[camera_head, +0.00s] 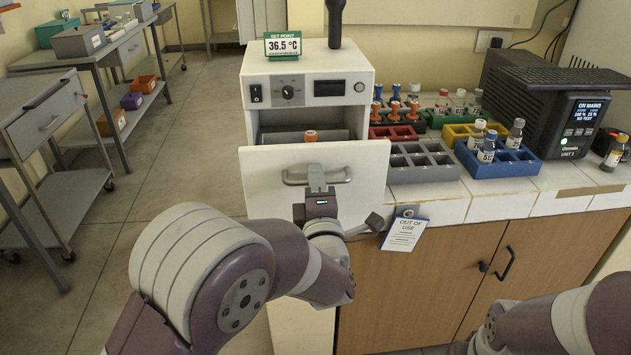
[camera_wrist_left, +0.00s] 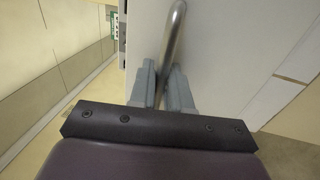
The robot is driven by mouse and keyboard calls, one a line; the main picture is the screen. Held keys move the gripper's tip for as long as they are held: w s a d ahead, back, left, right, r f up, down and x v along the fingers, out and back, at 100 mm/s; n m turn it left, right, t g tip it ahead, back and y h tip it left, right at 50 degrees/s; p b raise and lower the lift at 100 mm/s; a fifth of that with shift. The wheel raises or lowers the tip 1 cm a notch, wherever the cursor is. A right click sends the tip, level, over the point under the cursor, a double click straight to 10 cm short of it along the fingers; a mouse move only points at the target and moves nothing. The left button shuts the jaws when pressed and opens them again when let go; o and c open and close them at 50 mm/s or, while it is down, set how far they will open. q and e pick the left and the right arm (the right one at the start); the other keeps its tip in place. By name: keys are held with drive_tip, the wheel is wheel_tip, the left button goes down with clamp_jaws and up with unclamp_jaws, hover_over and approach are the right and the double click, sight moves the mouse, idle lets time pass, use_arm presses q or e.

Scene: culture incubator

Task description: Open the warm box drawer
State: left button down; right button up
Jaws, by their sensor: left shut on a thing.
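The warm box (camera_head: 305,87) is a white cabinet on the counter with a dial, a switch and a small dark display. Its drawer (camera_head: 262,180) stands pulled out, with a gap behind the front panel. Inside the gap shows an orange-capped item (camera_head: 311,136). My left gripper (camera_head: 316,182) is shut on the grey bar handle (camera_head: 345,174) of the drawer front. In the left wrist view the fingers (camera_wrist_left: 163,84) close around the metal handle bar (camera_wrist_left: 176,32). My right arm (camera_head: 560,325) enters at the lower right; its gripper is out of view.
Right of the drawer are a grey rack (camera_head: 425,172), a blue rack (camera_head: 497,167) with bottles and a black unit (camera_head: 550,100). An "OUT OF USE" tag (camera_head: 404,234) hangs at the counter edge.

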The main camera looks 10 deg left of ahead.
use_arm(q)
drive_tip(key=c, duration=1.2)
unclamp_jaws()
drive_tip(key=shift+c, duration=0.2)
drive_tip(key=b+v, duration=0.1)
drive_tip(key=v, duration=1.1)
drive_tip(key=shift+s, duration=0.35)
